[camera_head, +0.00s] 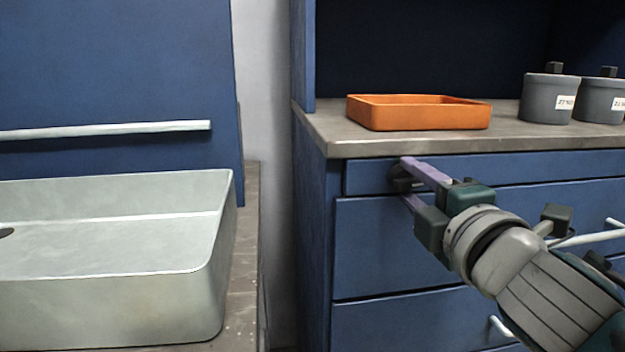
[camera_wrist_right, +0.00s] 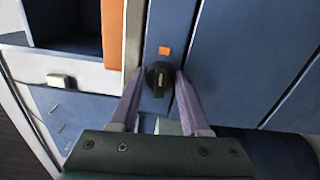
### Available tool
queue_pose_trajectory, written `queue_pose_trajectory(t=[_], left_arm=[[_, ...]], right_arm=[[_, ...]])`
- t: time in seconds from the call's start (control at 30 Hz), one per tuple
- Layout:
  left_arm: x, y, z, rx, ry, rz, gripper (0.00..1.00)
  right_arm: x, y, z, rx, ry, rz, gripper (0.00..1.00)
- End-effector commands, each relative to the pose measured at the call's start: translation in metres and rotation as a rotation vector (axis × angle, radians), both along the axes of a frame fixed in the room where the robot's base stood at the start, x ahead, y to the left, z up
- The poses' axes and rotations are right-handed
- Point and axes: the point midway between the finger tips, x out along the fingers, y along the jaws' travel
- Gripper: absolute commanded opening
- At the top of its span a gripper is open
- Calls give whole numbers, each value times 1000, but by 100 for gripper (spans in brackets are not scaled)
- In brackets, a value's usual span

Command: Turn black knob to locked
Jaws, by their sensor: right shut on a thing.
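The black knob (camera_wrist_right: 158,79) is on a narrow blue front panel in the right wrist view, with a light pointer mark on its face. In the head view the knob (camera_head: 401,180) is partly hidden by my fingers. My right gripper (camera_head: 408,182) has purple fingers, one on each side of the knob. In the right wrist view my right gripper (camera_wrist_right: 160,76) is shut on the knob. A small white mark near the knob is partly covered by the gripper. My left gripper is not in view.
An orange tray (camera_head: 420,126) sits on the grey counter (camera_head: 335,133) above the knob panel. Two grey lidded canisters (camera_head: 548,98) stand at the right. Blue drawers (camera_head: 385,245) with light handles are below. A metal sink (camera_head: 110,310) is at the left.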

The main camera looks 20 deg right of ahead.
Motion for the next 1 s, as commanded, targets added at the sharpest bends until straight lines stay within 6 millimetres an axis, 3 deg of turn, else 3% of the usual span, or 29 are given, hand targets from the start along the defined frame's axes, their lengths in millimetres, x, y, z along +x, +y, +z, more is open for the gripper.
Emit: queue_pose_trajectory(t=[0.77,0.8,1.0], left_arm=[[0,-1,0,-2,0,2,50],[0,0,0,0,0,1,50],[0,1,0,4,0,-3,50]], right_arm=[[0,0,0,94,-24,1,0],[0,0,0,94,-24,1,51],[0,0,0,92,-23,0,73]])
